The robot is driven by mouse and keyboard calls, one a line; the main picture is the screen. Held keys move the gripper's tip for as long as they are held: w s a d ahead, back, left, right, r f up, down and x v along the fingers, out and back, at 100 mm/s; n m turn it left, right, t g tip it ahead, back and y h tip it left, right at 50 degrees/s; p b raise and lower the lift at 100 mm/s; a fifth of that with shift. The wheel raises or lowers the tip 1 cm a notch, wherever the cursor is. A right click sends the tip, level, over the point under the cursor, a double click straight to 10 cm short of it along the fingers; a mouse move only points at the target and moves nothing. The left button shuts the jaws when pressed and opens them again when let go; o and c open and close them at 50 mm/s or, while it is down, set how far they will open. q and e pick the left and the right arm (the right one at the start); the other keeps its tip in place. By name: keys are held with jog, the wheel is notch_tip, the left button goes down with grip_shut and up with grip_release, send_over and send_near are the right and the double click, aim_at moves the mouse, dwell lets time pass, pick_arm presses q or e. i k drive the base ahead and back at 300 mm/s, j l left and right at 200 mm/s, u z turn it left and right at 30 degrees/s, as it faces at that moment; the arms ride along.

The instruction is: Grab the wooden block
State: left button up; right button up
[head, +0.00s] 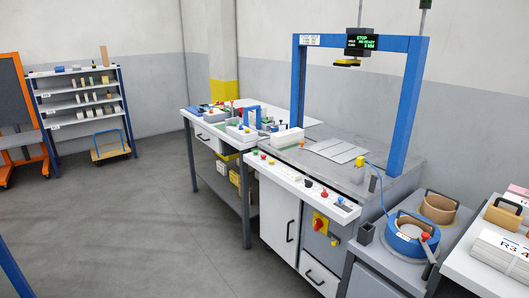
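A tan, wood-coloured block (503,214) with a dark handle sits at the right edge, on the pale table behind a stack of white paper marked "R3 4". It looks like the wooden block, though several small tan pieces also stand on the far shelf, such as an upright one (105,57) on its top. Neither of my grippers is in view, and nothing is seen touching the block.
A strapping machine with a blue arch (405,105) and a control panel stands in the middle. Blue strap reel (404,240) is to its right. A cluttered workbench (189,122), shelf rack (40,105) and flat trolley (110,151) are at left. The grey floor (130,220) is open.

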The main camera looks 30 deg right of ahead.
aim_at(510, 219)
jog(key=i+z, duration=0.25)
jog(key=z, duration=0.2)
jog(key=i+j+z, duration=0.2)
jog(key=z, duration=0.25)
jog(key=i+j+z, duration=0.2)
jog(key=z, duration=0.3)
jog(key=i+j, duration=0.05)
jog(key=i, duration=0.05)
